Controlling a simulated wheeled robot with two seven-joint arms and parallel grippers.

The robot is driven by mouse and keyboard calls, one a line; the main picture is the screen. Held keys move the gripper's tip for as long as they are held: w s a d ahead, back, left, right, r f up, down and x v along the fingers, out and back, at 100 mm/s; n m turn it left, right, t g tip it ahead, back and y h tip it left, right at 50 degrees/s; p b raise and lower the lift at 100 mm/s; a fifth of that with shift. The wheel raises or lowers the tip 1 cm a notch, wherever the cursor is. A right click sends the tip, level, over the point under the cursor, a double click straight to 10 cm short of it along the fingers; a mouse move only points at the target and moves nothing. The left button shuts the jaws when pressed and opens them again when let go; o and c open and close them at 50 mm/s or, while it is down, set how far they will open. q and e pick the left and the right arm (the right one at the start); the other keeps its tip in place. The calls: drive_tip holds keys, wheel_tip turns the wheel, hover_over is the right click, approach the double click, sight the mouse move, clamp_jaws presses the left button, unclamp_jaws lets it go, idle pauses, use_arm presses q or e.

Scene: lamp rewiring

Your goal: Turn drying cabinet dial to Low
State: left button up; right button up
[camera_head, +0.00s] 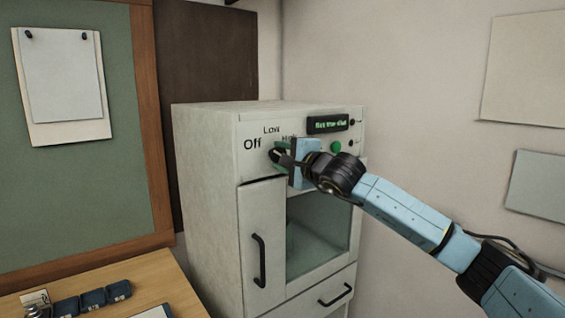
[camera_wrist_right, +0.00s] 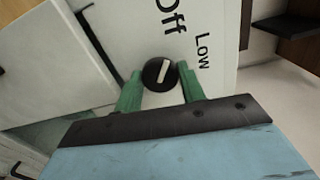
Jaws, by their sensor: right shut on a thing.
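The white drying cabinet (camera_head: 205,190) stands in the corner, with "Off", "Low" and a partly covered third label around its dial. In the right wrist view the dial (camera_wrist_right: 160,74) is a round black knob with a white pointer mark. The mark slants up and slightly right, nearer to the "Off" label (camera_wrist_right: 172,15) than to "Low" (camera_wrist_right: 203,50). My right gripper (camera_head: 279,155) is at the dial, its green fingers on either side and shut on it; in the head view it mostly hides the dial. My left gripper is not in view.
A small display (camera_head: 327,123) and a green button (camera_head: 336,147) sit right of the dial. Below are a door with a black handle (camera_head: 259,260), a glass window and a drawer. A wooden table (camera_head: 150,285) with dark blocks stands front left. The right wall is close.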

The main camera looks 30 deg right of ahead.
drive_tip(key=shift+f+m+b, duration=0.1)
drive_tip(key=shift+m+b, duration=5.3)
drive_tip(key=shift+b, duration=0.15)
drive_tip(key=o, duration=0.9)
drive_tip(key=shift+o, duration=0.2)
drive_tip(key=shift+s, duration=0.1)
